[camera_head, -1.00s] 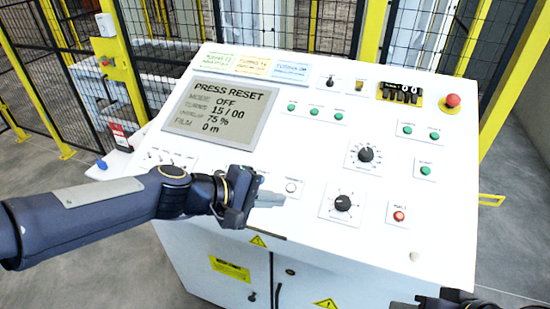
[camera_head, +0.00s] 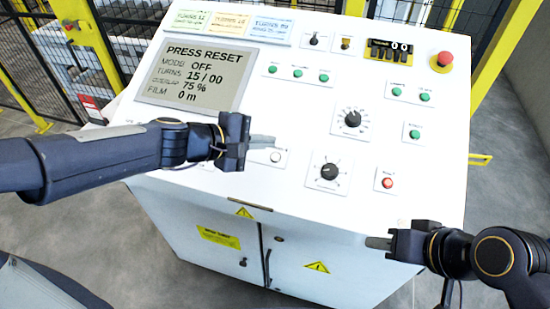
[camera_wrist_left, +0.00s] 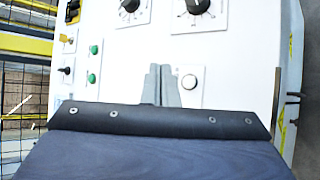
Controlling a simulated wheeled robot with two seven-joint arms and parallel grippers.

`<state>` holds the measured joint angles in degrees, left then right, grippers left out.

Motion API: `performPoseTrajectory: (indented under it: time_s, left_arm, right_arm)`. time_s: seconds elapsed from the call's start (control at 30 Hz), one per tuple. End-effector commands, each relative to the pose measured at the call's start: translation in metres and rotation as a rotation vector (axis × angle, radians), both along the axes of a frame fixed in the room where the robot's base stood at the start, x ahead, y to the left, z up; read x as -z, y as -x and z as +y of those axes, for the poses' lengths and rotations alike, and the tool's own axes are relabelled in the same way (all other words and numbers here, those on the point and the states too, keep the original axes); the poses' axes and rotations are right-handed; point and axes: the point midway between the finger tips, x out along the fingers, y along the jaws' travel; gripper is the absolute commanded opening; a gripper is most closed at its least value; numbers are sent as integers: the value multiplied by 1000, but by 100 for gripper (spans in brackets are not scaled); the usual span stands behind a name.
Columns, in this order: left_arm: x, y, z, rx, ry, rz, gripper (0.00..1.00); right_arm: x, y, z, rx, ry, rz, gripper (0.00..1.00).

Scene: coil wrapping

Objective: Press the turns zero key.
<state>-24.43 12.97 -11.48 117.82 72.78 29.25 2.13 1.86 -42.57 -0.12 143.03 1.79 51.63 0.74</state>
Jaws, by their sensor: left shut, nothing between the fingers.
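A white round key (camera_head: 275,157) with a small label too blurred to read sits on the sloped white panel, right of and below the display. It is the only white round key I see beside my left gripper, and it also shows in the left wrist view (camera_wrist_left: 189,81). My left gripper (camera_head: 271,142) is shut and empty, its fingertips just above the key in the head view. In the left wrist view the fingertips (camera_wrist_left: 160,70) lie left of the key, not covering it. Whether they touch the panel I cannot tell. My right gripper (camera_head: 376,243) is by the panel's front right edge.
The display (camera_head: 200,75) reads PRESS RESET, MODE OFF, TURNS 15 / 00. Two black dials (camera_head: 353,119), (camera_head: 329,172), a red lit key (camera_head: 387,183), several green keys (camera_head: 325,78) and a red mushroom button (camera_head: 443,59) are on the panel. Yellow-posted fencing stands behind.

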Motion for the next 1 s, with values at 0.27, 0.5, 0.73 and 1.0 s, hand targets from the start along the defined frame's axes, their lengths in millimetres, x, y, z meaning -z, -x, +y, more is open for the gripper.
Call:
performPoseTrajectory:
  time_s: [0.27, 0.5, 0.73, 1.0]
  left_arm:
    - [43, -16, -5, 1, -1, 0, 0]
    - [63, -25, -8, 0, 0, -1, 0]
    - [65, -27, -9, 1, -1, -2, 0]
    - [65, -27, -9, 1, -1, -2, 0]
  right_arm:
    - [36, 0, 0, 0, 0, 0, 36]
    - [56, 0, 0, 0, 0, 0, 36]
    - [59, 0, 0, 0, 0, 0, 36]
    - [58, 0, 0, 0, 0, 0, 36]
